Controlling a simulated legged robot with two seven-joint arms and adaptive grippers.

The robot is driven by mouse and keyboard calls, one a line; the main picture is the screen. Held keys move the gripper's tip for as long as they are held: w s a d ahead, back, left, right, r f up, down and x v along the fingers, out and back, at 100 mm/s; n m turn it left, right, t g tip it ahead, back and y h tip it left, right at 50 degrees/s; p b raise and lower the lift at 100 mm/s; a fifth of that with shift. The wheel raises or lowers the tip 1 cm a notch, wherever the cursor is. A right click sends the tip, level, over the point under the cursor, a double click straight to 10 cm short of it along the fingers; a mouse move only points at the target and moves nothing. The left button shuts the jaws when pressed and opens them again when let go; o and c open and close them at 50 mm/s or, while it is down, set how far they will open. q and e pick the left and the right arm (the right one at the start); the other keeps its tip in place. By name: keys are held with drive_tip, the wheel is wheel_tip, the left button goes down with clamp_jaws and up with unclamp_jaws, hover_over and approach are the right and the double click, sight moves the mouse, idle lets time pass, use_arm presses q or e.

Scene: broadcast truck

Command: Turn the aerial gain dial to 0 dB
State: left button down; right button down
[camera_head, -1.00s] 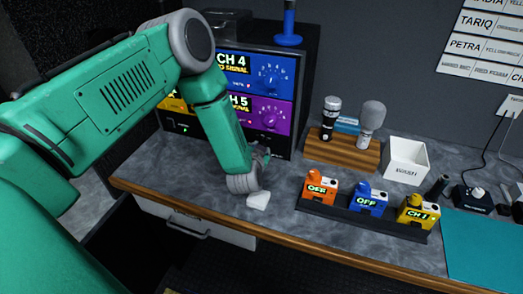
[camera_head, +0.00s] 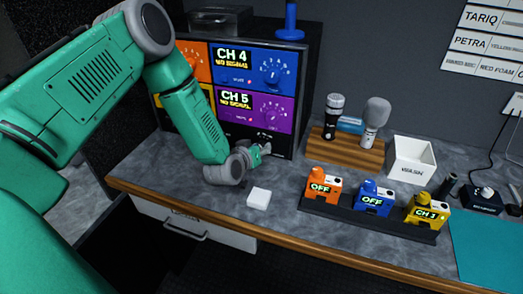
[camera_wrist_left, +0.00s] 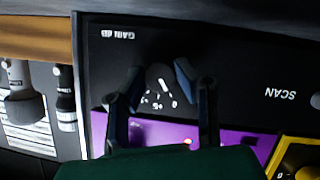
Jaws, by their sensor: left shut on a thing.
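My left gripper (camera_head: 262,150) is at the lower black panel of the receiver rack in the head view. The left wrist view shows its two fingers (camera_wrist_left: 160,74) on either side of the dark gain dial (camera_wrist_left: 160,84). The fingers are closed on the dial. The label "GAIN dB" (camera_wrist_left: 125,34) appears upside down there, and "SCAN" (camera_wrist_left: 288,93) stands to the right. In the head view the gripper covers the dial. My right gripper is not in view.
Blue (camera_head: 258,67) and purple (camera_head: 255,108) receiver units sit above the black panel. A small white block (camera_head: 258,198) lies on the counter below the gripper. Orange (camera_head: 322,186), blue (camera_head: 373,198) and yellow (camera_head: 426,211) packs stand in a dark rack at right. Microphones stand on a wooden block (camera_head: 345,152).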

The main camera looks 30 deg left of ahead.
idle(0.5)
use_arm(q)
drive_tip(key=c, duration=1.3)
unclamp_jaws()
drive_tip(key=shift+a, duration=0.1)
drive_tip(key=shift+o, duration=0.2)
drive_tip(key=shift+s, duration=0.1)
drive_tip(key=shift+s+r, duration=0.1)
drive_tip(key=shift+s, duration=0.15)
drive_tip(key=v, duration=1)
drive_tip(key=shift+s+r, duration=0.1)
drive_tip(key=shift+s, duration=0.1)
drive_tip(key=shift+s+r, duration=0.15)
drive_tip(key=shift+s, duration=0.2)
